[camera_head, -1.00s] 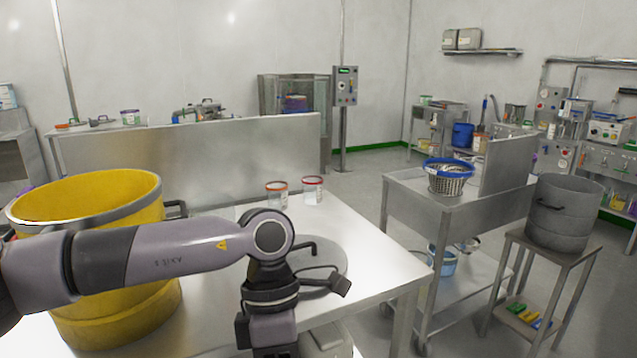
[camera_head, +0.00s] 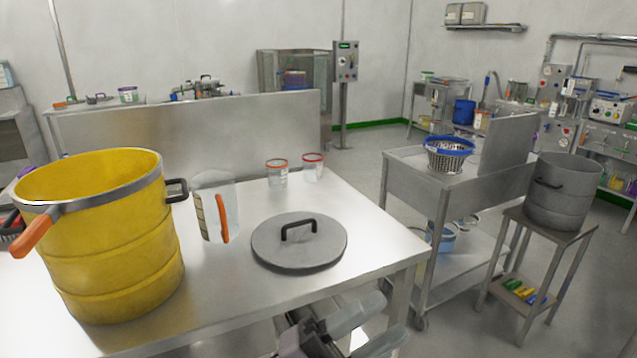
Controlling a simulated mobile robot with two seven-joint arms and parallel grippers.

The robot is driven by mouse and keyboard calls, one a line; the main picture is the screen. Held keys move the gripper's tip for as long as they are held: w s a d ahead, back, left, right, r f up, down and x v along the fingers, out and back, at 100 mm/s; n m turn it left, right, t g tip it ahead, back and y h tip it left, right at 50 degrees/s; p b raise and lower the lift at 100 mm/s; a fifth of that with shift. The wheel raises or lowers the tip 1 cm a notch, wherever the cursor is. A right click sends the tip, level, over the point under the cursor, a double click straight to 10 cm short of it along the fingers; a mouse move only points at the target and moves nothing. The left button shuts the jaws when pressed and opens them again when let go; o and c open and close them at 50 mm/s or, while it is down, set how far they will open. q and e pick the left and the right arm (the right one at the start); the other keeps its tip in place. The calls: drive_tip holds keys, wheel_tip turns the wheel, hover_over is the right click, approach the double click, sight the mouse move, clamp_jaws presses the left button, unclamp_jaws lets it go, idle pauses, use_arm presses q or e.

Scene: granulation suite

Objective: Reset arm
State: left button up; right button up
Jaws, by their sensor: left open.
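My left gripper (camera_head: 384,318) is at the bottom of the head view, just below the front edge of the steel table (camera_head: 225,305). Its two pale fingers are apart with nothing between them. The rest of my left arm is mostly out of the picture. My right gripper is not in view. On the table, a yellow drum (camera_head: 118,245) stands open at the left. A grey round lid (camera_head: 275,247) with a black handle lies flat to its right. A clear jug (camera_head: 205,205) with an orange handle stands between them.
Two clear jars with red or orange rims, a left one (camera_head: 277,176) and a right one (camera_head: 313,171), stand near the table's back. An orange handle (camera_head: 32,236) shows at the drum's left rim. A steel cart (camera_head: 405,185) bears a blue-rimmed basket (camera_head: 449,157). A grey pot (camera_head: 563,195) stands on a stand.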

use_arm(q)
drive_tip(key=w+a+f+n+t+y, duration=0.3)
drive_tip(key=a+f+n+t+y, duration=0.7)
drive_tip(key=a+f+n+y, duration=0.65)
drive_tip(key=s+a+f+n+g+y, duration=0.4)
drive_tip(key=s+a+f+n+g, duration=0.2)
drive_tip(key=s+a+f+n, duration=0.3)
drive_tip(key=s+a+f, duration=0.1)
drive_tip(key=s+f, duration=0.3)
drive_tip(key=f, duration=0.3)
drive_tip(key=shift+a+p, duration=0.2)
drive_tip(key=shift+p, duration=0.15)
